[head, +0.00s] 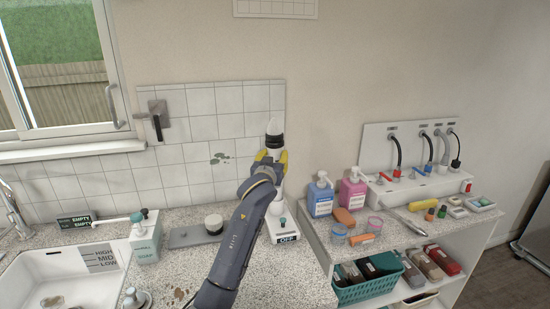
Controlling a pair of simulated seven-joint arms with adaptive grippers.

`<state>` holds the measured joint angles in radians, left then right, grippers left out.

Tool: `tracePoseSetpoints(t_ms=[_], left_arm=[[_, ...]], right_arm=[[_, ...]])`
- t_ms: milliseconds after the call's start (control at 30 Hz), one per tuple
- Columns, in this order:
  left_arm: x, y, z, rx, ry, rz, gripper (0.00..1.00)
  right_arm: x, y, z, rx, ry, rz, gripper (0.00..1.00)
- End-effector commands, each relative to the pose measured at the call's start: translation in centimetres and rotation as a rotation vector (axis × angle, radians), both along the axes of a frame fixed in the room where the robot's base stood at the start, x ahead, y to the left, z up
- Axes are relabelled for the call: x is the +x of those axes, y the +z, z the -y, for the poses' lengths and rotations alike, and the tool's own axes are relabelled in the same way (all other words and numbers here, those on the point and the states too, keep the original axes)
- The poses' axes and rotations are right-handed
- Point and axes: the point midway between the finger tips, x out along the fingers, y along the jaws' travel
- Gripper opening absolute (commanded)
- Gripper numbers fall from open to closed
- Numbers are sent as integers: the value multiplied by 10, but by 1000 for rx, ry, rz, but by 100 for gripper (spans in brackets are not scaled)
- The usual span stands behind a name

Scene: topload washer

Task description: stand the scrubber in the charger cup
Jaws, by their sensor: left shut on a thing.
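My left gripper (270,157), with yellow fingertips, is shut on the scrubber (275,127), which has a white tip and a black band. The scrubber is held roughly upright near the tiled wall, and my gripper and arm cover much of its body. A white charger base (286,238) marked OFF stands on the counter below the gripper. My arm partly covers this base. I cannot tell whether the scrubber's lower end touches the charger cup. My right gripper is not in view.
A grey tray (187,238) with a round white-and-dark piece (213,223) lies left of my arm. A soap dispenser (145,240) stands beside the sink (60,270). Blue (320,196) and pink (352,190) bottles stand on the shelf unit at right, among small items.

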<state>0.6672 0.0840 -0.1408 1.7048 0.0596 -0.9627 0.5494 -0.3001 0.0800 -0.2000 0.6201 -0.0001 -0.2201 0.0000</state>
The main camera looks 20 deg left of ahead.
Motion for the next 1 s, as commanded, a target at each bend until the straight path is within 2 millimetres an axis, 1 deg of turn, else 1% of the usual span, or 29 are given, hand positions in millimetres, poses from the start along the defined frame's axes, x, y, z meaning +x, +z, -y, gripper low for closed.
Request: tracePoseSetpoints(t_ms=[33, 700, 1000], left_arm=[[-1, -3, 6, -8, -6, -4, 0], [-1, 22, 4, -5, -5, 2, 0], [-1, 24, 3, -3, -4, 2, 0]], right_arm=[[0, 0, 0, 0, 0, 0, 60], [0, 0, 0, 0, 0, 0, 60], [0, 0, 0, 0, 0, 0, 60]])
